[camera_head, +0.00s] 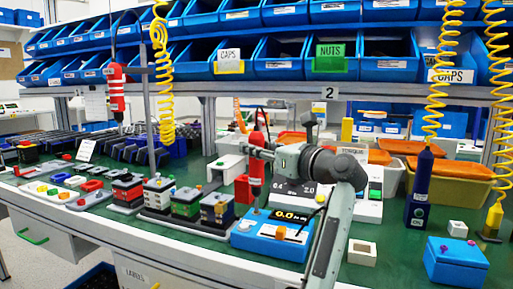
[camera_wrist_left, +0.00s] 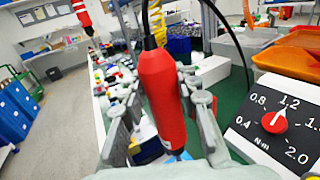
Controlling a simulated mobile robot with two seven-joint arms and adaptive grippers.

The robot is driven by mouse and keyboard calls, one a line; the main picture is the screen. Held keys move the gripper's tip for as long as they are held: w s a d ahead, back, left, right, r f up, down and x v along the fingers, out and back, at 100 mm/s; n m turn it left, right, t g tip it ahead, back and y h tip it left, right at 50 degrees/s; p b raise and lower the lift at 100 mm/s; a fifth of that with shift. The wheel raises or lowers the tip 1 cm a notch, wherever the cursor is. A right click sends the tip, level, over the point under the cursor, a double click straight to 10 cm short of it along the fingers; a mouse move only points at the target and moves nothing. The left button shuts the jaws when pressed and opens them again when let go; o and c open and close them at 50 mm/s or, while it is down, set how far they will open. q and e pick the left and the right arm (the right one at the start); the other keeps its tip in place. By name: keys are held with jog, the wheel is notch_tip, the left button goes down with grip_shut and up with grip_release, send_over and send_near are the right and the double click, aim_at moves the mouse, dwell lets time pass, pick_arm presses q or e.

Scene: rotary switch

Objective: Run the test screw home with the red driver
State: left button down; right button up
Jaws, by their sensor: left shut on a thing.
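My left gripper (camera_head: 256,153) is shut around a red driver (camera_head: 257,173), which hangs upright with its cord at the top. In the left wrist view the driver (camera_wrist_left: 163,95) stands between the two fingers (camera_wrist_left: 163,103), with its tip downward. A blue tester (camera_head: 272,235) with a lit display sits on the green bench top, in front of the driver. An orange piece (camera_head: 280,232) is on its top; I cannot tell whether this is the test screw. The driver's tip is not clear in the head view. My right gripper is not in view.
A torque dial (camera_wrist_left: 274,122) with a red knob points near 1.2. Another red driver (camera_head: 116,92) hangs at left; blue (camera_head: 420,180) and yellow (camera_head: 494,217) drivers are at right. Small assemblies (camera_head: 188,200) stand left of the tester. A blue box (camera_head: 455,262) is front right.

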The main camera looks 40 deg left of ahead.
aim_at(258, 128)
pick_arm(q)
jog(key=shift+r, duration=0.1)
jog(key=shift+r+p, duration=1.25)
jog(key=shift+r, duration=0.95)
